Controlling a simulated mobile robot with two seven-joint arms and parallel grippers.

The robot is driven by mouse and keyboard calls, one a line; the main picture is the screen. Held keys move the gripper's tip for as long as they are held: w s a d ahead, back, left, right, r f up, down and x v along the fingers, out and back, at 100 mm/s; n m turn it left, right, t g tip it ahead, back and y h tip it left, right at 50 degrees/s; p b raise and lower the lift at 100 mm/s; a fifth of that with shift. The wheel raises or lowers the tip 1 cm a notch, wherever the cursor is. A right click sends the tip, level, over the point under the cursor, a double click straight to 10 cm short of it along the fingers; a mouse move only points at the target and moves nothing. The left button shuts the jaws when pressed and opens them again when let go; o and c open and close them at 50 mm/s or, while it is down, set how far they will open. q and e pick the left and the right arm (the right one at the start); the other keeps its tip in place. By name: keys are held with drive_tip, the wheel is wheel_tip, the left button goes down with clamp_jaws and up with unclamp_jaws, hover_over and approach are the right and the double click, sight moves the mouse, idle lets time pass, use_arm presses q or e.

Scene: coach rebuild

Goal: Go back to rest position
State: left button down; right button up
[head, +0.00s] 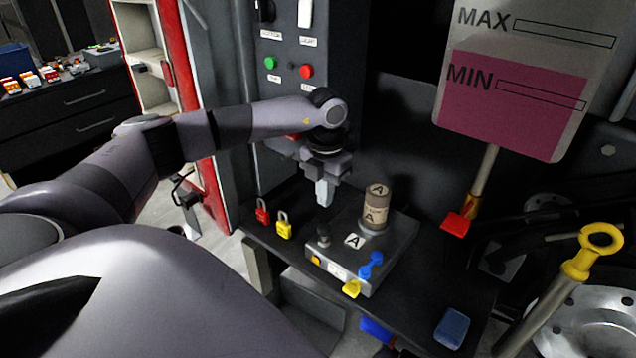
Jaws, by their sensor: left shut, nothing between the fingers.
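My left arm reaches in from the left. Its gripper (324,194) points down, shut and empty, above the back left of a grey metal box (398,243) on the dark bench. The fingers look apart from the box. My right gripper does not show.
A red padlock (262,212) and a yellow padlock (284,225) stand to the left. A control panel (286,70) rises behind. A tank (515,100) hangs at right.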

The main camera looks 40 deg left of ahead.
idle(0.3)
use_arm(q)
drive_tip(key=s+d+f+m+h, duration=0.1)
drive_tip(key=d+f+h, duration=0.25)
drive_tip(key=d, duration=0.65)
drive_tip(key=s+d+f+m+h, duration=0.15)
drive_tip(key=d+h, duration=0.25)
drive_tip(key=d, duration=0.5)
drive_tip(key=s+d+r+n+t+h, duration=0.25)
drive_tip(key=d+n+h, duration=0.2)
drive_tip(key=d, duration=0.35)
drive_tip(key=s+d+r+n+t+h, duration=0.1)
drive_tip(key=d+n+t+h, duration=0.3)
drive_tip(key=d, duration=0.4)
drive_tip(key=s+a+f+n+t+y, duration=0.2)
drive_tip(key=a+f+n+t+y, duration=0.65)
drive_tip(key=n, duration=1.05)
drive_tip(key=s+a+f+n+g+y, duration=0.4)
drive_tip(key=s+f+n, duration=0.3)
drive_tip(key=s+f, duration=0.3)
drive_tip(key=shift+s+a+f+g+y, duration=0.15)
drive_tip(key=shift+s+a+g+y, duration=0.25)
drive_tip(key=shift+a+y, duration=0.35)
